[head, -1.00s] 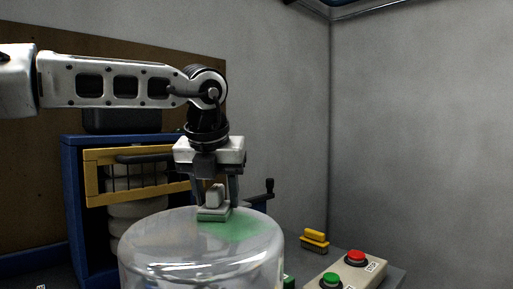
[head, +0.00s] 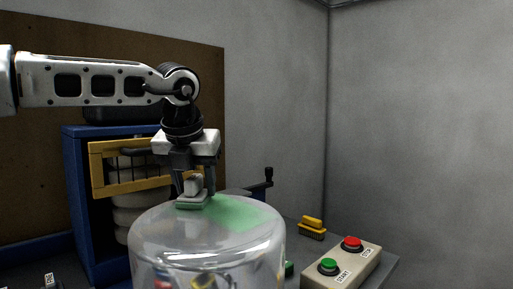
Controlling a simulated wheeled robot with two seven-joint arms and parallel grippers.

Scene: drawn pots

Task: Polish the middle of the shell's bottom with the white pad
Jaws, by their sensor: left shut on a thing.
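The shell (head: 180,240) is a clear, dome-like vessel standing upside down, its flat bottom facing up. A green film (head: 238,211) covers part of that bottom, mostly right of the pad. My left gripper (head: 193,191) points down over the far left part of the bottom and is shut on the pale grip of the white pad (head: 190,202). The pad looks greenish and seems to rest on the bottom; exact contact is hard to tell. My right gripper does not show.
A control box with a green START button (head: 328,266) and a red STOP button (head: 352,243) is at the right. A yellow brush-like block (head: 312,228) lies behind it. A blue cabinet with a yellow frame (head: 97,175) stands behind the shell at left. A crank handle (head: 268,176) sticks up behind.

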